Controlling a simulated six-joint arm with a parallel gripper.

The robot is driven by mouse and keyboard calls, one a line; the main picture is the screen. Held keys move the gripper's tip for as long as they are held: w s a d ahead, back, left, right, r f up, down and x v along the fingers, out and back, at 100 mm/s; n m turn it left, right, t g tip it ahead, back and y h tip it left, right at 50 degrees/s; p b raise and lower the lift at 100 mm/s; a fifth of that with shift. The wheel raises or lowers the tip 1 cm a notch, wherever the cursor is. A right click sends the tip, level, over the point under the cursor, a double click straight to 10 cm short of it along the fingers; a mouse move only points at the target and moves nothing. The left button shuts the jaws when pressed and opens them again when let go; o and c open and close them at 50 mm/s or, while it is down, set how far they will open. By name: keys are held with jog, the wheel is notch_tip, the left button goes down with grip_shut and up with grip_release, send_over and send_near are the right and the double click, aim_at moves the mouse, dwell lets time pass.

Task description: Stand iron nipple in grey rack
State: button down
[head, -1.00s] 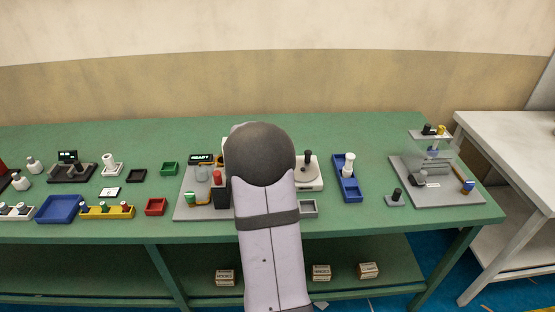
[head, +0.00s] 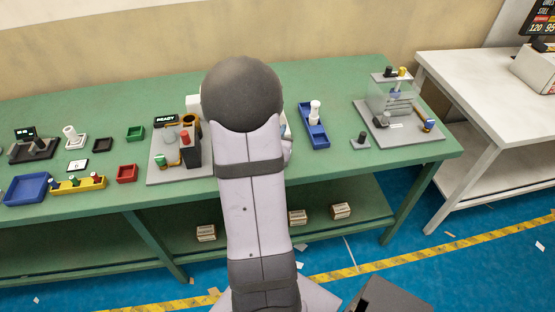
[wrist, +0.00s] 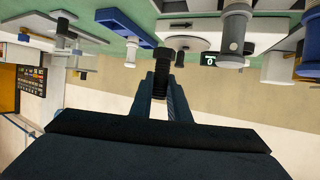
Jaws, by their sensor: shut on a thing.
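A dark, threaded cylindrical piece, which looks like the iron nipple (wrist: 162,62), is held between the fingertips of my gripper (wrist: 162,84) in the wrist view. The gripper is shut on it, and the piece points toward the bench, which appears upside down there. In the head view my own arm hides the gripper and the piece. I cannot tell for sure which thing is the grey rack. A small grey stand (head: 360,142) with a dark upright piece is on the bench right of the blue tray.
A blue tray (head: 314,134) holds a white cylinder; it also shows in the wrist view (wrist: 114,20). A clear-screened station (head: 398,135) stands at the right end. A station with a READY display (head: 166,120) stands left of my arm. Open green bench lies behind.

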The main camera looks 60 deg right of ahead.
jog(key=shift+w+d+r, duration=0.1)
jog(key=shift+d+r, duration=0.2)
jog(key=shift+r, duration=0.4)
jog(key=shift+f, duration=2.95)
jog(key=shift+f+p, duration=0.3)
jog(key=shift+f, duration=1.75)
jog(key=shift+f, duration=0.1)
jog(key=shift+f, duration=0.1)
jog(key=c, duration=1.7)
grip_release()
